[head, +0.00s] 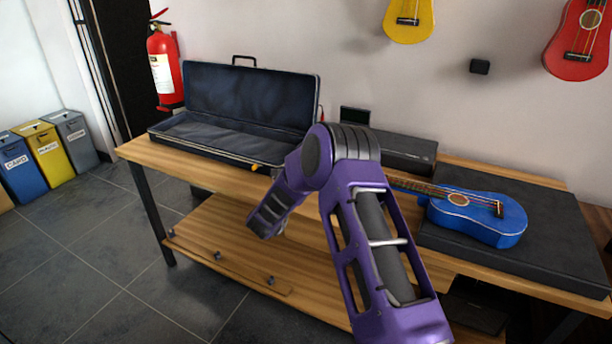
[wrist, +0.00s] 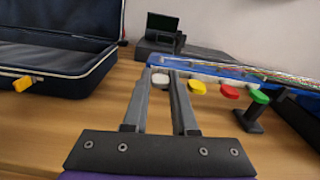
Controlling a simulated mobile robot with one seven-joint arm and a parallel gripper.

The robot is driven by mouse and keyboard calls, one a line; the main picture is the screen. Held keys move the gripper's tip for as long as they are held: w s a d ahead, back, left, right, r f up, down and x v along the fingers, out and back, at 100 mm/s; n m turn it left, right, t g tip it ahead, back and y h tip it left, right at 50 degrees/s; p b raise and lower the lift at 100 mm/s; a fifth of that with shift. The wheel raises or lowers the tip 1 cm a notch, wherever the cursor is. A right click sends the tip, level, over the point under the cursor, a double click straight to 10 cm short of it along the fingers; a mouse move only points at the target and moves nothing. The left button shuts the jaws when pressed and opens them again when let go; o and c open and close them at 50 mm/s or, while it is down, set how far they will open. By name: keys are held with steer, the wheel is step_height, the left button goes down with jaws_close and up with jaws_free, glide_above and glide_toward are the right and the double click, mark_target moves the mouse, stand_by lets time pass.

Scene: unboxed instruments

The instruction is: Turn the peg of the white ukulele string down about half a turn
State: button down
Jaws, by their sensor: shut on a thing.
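The blue ukulele (head: 490,218) lies on a dark mat, its neck pointing left and its head hidden behind my arm in the head view. In the wrist view, its blue headstock (wrist: 215,70) crosses the upper right, with strings along it. The white peg (wrist: 161,78) sits between the fingertips of my gripper (wrist: 160,73), which is shut on it. A yellow peg (wrist: 197,87), a red peg (wrist: 229,91) and a green peg (wrist: 259,97) stand in a row to its right. My gripper is hidden in the head view.
A black stand (wrist: 250,117) shows below the green peg. An open dark case (head: 225,148) lies left on the wooden bench (head: 148,155). The dark mat (head: 560,235) is under the ukulele. A black box (head: 405,152) is behind my arm. Bare wood shows between case and gripper.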

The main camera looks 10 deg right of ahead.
steer(key=shift+m, duration=0.5)
steer(key=c, duration=1)
jaws_free()
steer(key=v, duration=1.7)
steer(key=shift+s+a, duration=0.1)
steer(key=shift+s, duration=0.05)
